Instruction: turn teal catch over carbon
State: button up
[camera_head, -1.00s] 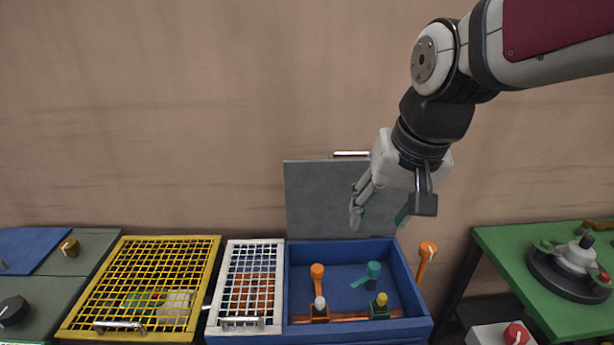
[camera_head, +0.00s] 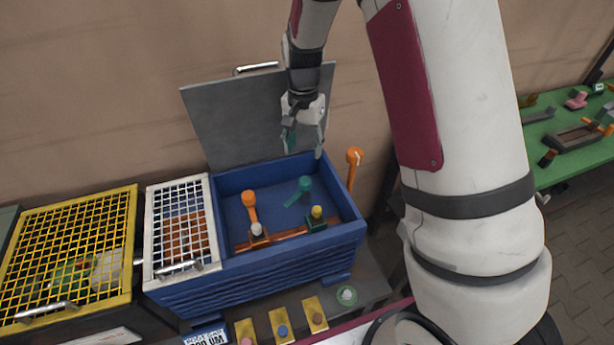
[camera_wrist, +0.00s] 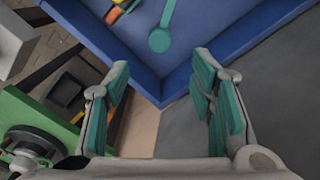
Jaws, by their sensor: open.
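The teal catch (camera_head: 304,185) is a round knob with a short flat arm inside the blue box (camera_head: 285,262); its arm points toward the front left. It also shows in the wrist view (camera_wrist: 159,40), beyond my fingertips. My gripper (camera_head: 304,146) is open and empty, pointing down above the back edge of the box, beside the raised grey lid. In the wrist view my teal-padded fingers (camera_wrist: 163,100) are wide apart and touch nothing. A copper-coloured strip (camera_head: 286,235) lies along the box front; I cannot tell which part is the carbon.
An orange lever (camera_head: 249,200) stands in the box, left of the teal catch. Grey-capped (camera_head: 257,230) and yellow-capped (camera_head: 317,213) blocks sit near the strip. Another orange lever (camera_head: 353,158) rises at the right edge. The grey lid (camera_head: 240,115) stands open behind. A white grid cover (camera_head: 208,215) adjoins the left.

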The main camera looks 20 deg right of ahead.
aim_at(304, 181)
notch_tip(304, 181, down, 13)
jog(key=shift+f+p, duration=0.2)
jog(key=shift+p, duration=0.6)
grip_shut()
